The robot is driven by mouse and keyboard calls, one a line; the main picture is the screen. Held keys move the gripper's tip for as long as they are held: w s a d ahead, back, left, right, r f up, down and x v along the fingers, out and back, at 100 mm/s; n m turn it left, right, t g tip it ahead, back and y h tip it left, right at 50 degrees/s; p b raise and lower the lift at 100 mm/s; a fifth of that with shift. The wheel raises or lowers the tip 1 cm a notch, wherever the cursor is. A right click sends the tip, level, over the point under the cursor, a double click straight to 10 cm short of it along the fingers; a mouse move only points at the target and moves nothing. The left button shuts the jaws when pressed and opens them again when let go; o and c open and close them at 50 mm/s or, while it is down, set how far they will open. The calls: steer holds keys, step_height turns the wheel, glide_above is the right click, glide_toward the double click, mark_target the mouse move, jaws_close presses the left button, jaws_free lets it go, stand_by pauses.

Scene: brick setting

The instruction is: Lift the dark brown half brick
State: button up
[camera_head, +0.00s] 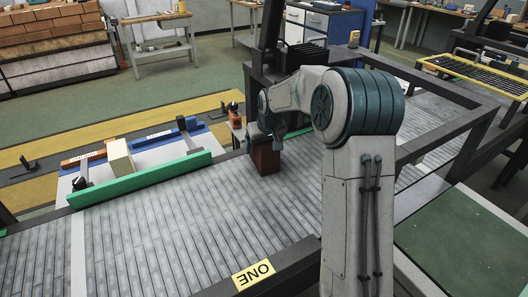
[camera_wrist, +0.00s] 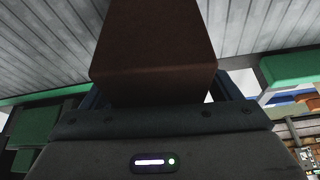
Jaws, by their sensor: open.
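The dark brown half brick (camera_head: 264,158) stands upright on the grey slatted conveyor, just under my gripper (camera_head: 273,133). In the wrist view the dark brown half brick (camera_wrist: 155,45) fills the upper middle of the picture, close to the gripper's palm. My gripper is open, with parts of its fingers showing on both sides of the brick. The fingertips are largely hidden, and I cannot tell whether either finger touches the brick.
A green rail (camera_head: 140,180) runs along the conveyor's far left edge. Beyond it, a pale yellow block (camera_head: 120,158) stands in a fixture with blue and orange parts. A yellow "ONE" label (camera_head: 254,275) is on the near frame. The conveyor left of the brick is clear.

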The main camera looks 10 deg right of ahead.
steer(key=c, duration=1.5)
